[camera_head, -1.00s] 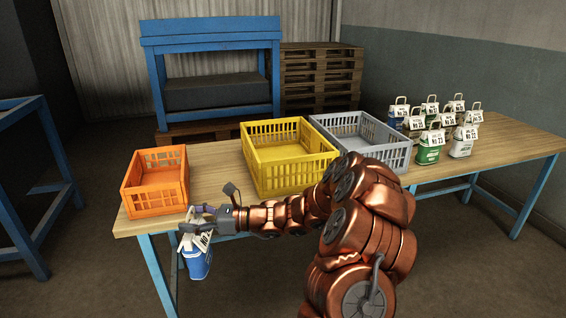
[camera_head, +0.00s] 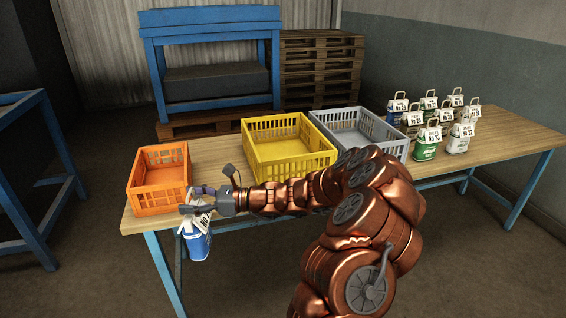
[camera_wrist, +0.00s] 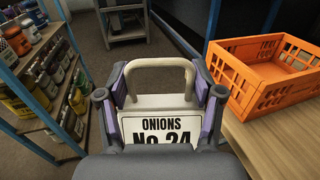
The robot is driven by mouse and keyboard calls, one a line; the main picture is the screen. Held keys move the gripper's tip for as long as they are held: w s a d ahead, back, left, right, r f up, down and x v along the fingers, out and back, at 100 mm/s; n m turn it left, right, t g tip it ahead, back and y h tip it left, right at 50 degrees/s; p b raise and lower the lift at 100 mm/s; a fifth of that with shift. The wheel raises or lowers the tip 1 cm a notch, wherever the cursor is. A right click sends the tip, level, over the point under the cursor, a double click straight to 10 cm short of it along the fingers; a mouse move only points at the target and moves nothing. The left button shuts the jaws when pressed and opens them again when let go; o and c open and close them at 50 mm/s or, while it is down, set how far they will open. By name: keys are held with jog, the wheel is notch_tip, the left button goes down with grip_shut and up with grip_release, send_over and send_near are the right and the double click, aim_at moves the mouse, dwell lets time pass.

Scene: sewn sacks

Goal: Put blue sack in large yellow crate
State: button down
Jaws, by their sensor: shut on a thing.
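The blue sack (camera_head: 198,244) has a white top, a handle and a label. It hangs below my gripper (camera_head: 189,202), just off the front left edge of the table. My gripper is shut on the sack near its handle. In the wrist view, the handle and the label reading "ONIONS No 24" (camera_wrist: 160,130) show between the fingers (camera_wrist: 159,110); the sack's blue body is hidden there. The large yellow crate (camera_head: 298,174) stands on the table to the right of my gripper, and its visible floor is empty.
An orange crate (camera_head: 160,199) stands right behind my gripper; it also shows in the wrist view (camera_wrist: 250,100). A grey crate (camera_head: 392,142) stands right of the yellow one. Several sacks (camera_head: 425,148) stand on the table's right. The wrist view shows shelves with jars (camera_wrist: 45,85).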

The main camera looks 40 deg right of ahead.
jog(key=shift+d+f, duration=0.1)
jog(key=shift+f, duration=0.15)
dwell(0.5)
jog(key=w+d+r+m+t+h, duration=0.2)
jog(key=d+r+m+h, duration=0.3)
jog(key=d, duration=1.2)
jog(key=w+d+r+m+t+h, duration=0.2)
jog(key=d+r+m+h, duration=0.3)
jog(key=d, duration=1.2)
jog(key=w+d+r+m+t+h, duration=0.2)
jog(key=d+r+m+h, duration=0.3)
jog(key=d+r+h, duration=0.5)
jog(key=w+d+r, duration=0.1)
jog(key=d+r, duration=0.2)
jog(key=d, duration=0.5)
jog(key=shift+r+t+h, duration=0.3)
jog(key=shift+r, duration=0.1)
